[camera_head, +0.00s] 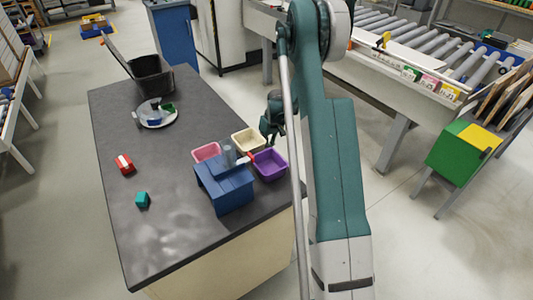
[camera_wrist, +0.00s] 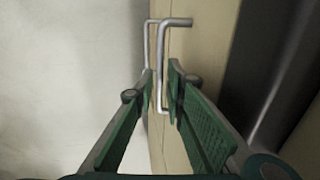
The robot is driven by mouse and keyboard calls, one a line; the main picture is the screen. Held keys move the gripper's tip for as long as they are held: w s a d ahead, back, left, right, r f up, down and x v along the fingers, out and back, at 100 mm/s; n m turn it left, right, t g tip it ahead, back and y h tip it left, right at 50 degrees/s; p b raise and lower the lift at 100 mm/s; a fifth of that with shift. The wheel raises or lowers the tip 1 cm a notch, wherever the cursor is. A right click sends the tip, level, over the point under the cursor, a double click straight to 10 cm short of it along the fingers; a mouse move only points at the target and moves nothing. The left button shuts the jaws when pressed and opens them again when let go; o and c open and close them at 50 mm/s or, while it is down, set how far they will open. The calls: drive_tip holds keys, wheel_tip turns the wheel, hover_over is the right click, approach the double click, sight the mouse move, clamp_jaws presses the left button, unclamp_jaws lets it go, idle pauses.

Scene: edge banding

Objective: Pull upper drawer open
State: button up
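In the wrist view, my gripper (camera_wrist: 162,75) has its two green fingers apart, with the nearer metal bar handle (camera_wrist: 160,65) showing between the tips. No clear contact with the bar shows. A second bar handle (camera_wrist: 147,45) is just to its left, partly hidden by the nearer one. Both are by the tan cabinet front (camera_wrist: 176,50); I cannot make out the seam between drawers. In the head view, my gripper (camera_head: 272,118) is at the right edge of the dark-topped cabinet; the drawer front and handles are hidden there.
On the dark countertop (camera_head: 120,200) stand a blue box (camera_head: 225,190), a purple bin (camera_head: 270,163), a cream bin (camera_head: 248,138) and a pink bin (camera_head: 206,151). A black bin (camera_head: 152,75) is farther back. Clear floor (camera_head: 400,215) lies right of the cabinet, before the roller conveyor (camera_head: 430,55).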

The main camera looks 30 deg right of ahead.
clamp_jaws()
drive_tip(key=d+b, duration=0.1)
drive_tip(key=d, duration=3.3)
drive_tip(key=shift+d, duration=0.35)
drive_tip(key=shift+f, duration=0.1)
unclamp_jaws()
